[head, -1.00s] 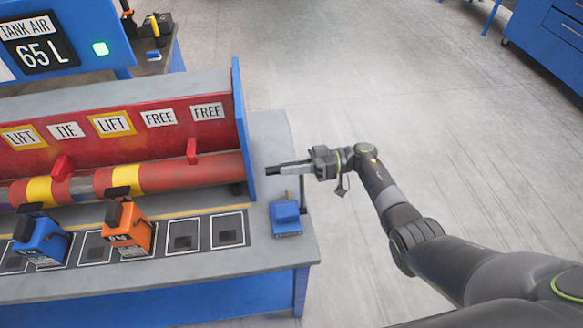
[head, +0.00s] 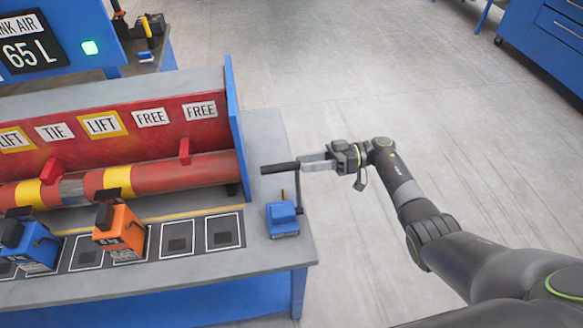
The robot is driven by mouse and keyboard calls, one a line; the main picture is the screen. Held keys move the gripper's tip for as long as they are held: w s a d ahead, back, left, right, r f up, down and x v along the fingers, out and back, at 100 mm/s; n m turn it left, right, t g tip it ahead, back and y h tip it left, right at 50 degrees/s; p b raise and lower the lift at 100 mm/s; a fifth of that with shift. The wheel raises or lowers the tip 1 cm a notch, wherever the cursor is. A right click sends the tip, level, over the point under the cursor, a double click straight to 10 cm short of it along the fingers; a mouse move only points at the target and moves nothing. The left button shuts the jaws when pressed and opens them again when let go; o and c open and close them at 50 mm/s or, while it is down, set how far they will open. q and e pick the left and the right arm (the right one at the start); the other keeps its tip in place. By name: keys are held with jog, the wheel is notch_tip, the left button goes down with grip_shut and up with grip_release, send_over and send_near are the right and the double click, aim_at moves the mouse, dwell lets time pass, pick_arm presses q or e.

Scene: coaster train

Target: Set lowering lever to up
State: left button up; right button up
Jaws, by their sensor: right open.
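The lowering lever has a blue base (head: 283,219) at the right end of the grey bench. A thin dark rod rises upright at the base's right side to a black bar handle (head: 279,168) that lies level at its top, pointing left. My right gripper (head: 303,165) comes in from the right, with its fingertips at the right end of the handle. It is open, and the handle is mostly clear of the fingers. I cannot tell whether the fingertips still touch it. My left gripper is not in view.
A red panel (head: 70,142) with tags and a red-yellow tube (head: 150,176) stands left of a blue end plate (head: 238,130). Orange (head: 120,232) and blue (head: 30,245) blocks stand on the bench. Open floor lies to the right.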

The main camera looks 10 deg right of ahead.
jog(key=d+b, duration=0.3)
jog(key=d, duration=0.8)
jog(key=shift+d+b, duration=0.25)
jog(key=shift+b, duration=0.15)
jog(key=shift+f, duration=0.1)
